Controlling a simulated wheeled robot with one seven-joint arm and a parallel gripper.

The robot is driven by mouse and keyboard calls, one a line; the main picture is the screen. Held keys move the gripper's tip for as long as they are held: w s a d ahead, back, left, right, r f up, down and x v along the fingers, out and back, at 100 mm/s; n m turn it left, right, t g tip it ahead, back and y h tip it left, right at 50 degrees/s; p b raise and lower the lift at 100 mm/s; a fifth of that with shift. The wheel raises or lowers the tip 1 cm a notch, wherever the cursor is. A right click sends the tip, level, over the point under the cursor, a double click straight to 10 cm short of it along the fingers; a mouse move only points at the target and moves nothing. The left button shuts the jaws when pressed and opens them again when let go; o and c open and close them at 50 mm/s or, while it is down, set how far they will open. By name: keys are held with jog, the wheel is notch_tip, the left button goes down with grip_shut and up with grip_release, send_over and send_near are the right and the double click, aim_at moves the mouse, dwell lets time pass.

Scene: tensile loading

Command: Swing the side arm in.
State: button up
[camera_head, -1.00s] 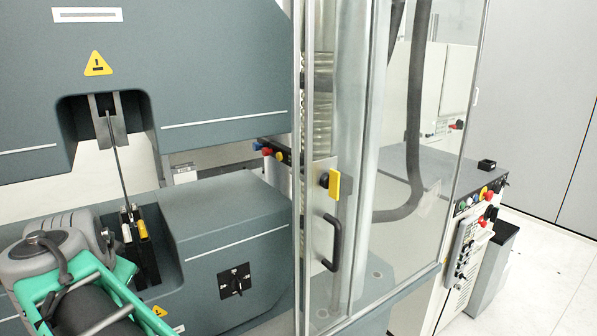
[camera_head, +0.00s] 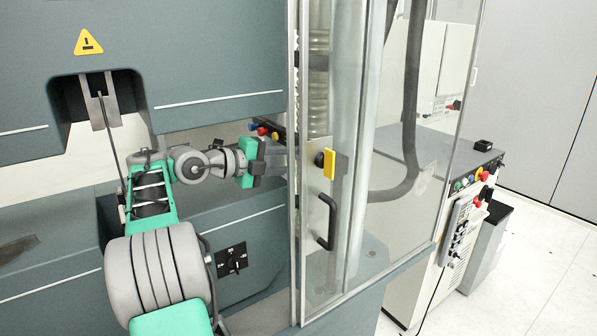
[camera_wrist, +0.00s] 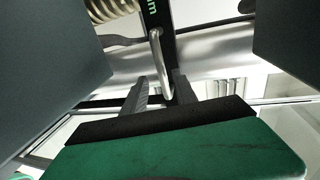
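The side arm shows in the wrist view as a dark bar (camera_wrist: 157,14) with green lettering at the top middle. A bent silver handle (camera_wrist: 156,52) hangs from it. My gripper (camera_wrist: 162,84) points at it with its two fingers apart. The handle's lower end lies between the fingers in the picture; I cannot tell whether either finger touches it. In the head view my gripper (camera_head: 279,160) is beside the door frame, in front of the grey testing machine, and the side arm cannot be made out there.
The glass door (camera_head: 415,130) with its black handle (camera_head: 331,222) and yellow latch (camera_head: 329,163) stands right of my gripper. A thin strip (camera_head: 110,135) hangs from the machine's upper clamp (camera_head: 100,100). A black dial (camera_head: 231,260) is below my arm.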

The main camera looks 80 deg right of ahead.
jog(key=shift+p+x, duration=0.4)
jog(key=shift+x, duration=1.5)
jog(key=shift+r, duration=0.2)
grip_shut()
jog(key=shift+s, duration=0.1)
